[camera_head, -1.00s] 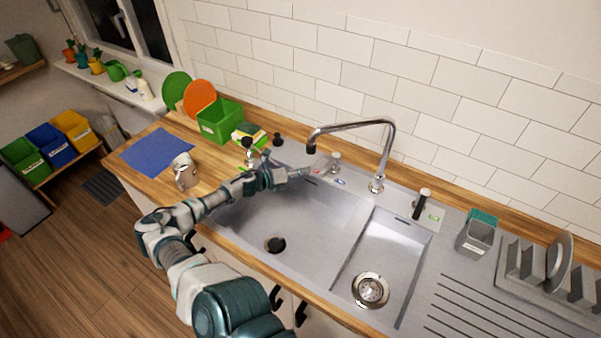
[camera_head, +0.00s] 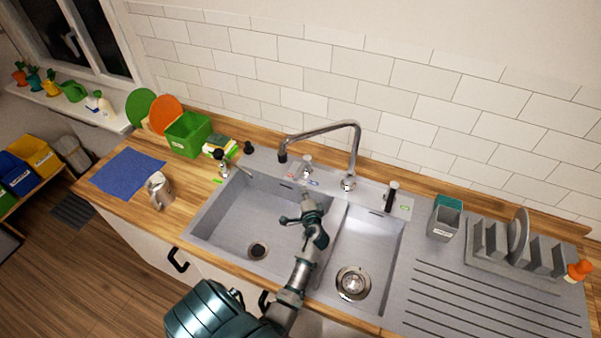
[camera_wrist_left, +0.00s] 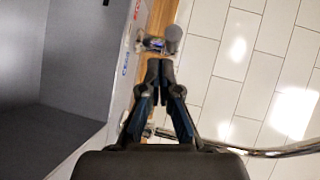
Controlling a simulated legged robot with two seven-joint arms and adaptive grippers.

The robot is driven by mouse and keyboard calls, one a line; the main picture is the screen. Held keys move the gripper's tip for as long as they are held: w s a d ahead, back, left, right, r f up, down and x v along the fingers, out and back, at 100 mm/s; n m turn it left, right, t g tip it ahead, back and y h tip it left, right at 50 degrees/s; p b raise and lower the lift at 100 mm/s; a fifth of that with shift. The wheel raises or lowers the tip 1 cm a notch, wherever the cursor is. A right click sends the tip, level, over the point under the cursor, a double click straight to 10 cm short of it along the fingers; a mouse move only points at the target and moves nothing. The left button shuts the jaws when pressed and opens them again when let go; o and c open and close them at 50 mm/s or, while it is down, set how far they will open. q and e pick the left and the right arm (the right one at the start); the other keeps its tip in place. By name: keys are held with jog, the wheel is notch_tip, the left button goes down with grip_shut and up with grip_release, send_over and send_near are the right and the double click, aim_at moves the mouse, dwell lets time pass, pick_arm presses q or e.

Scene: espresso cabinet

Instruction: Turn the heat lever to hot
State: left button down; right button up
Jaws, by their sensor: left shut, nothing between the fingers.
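The heat lever (camera_head: 304,168) is a small metal handle on the sink's back ledge, left of the tap (camera_head: 348,180). Small red and blue marks sit beside it. My left gripper (camera_head: 307,197) is over the sink, in front of the lever. In the left wrist view, my left gripper's fingers (camera_wrist_left: 159,68) are closed together and empty. Their tips point at the metal lever (camera_wrist_left: 152,43), close to it; I cannot tell whether they touch. The blue mark (camera_wrist_left: 125,63) shows to the left of the fingers. My right gripper is not in view.
The sink basin (camera_head: 235,220) lies under my left arm, with a smaller basin on the right. A black-topped dispenser (camera_head: 391,196) stands right of the tap. A metal jug (camera_head: 158,190) and green crate (camera_head: 187,134) are on the left counter.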

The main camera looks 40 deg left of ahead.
pick_arm(q)
jog(key=w+d+r+n+g, duration=0.2)
jog(key=d+r+n+g, duration=0.15)
jog(key=d+r, duration=0.35)
jog(key=b, duration=0.3)
send_near(302, 168)
jog(key=w+f, duration=0.2)
jog(key=w, duration=0.1)
jog(key=shift+n+t, duration=0.25)
jog(key=shift+t, duration=0.2)
jog(key=a, duration=0.2)
jog(key=s+a+f, duration=0.1)
jog(key=a, duration=0.1)
jog(key=shift+a+f, duration=0.1)
jog(key=shift+w, duration=0.1)
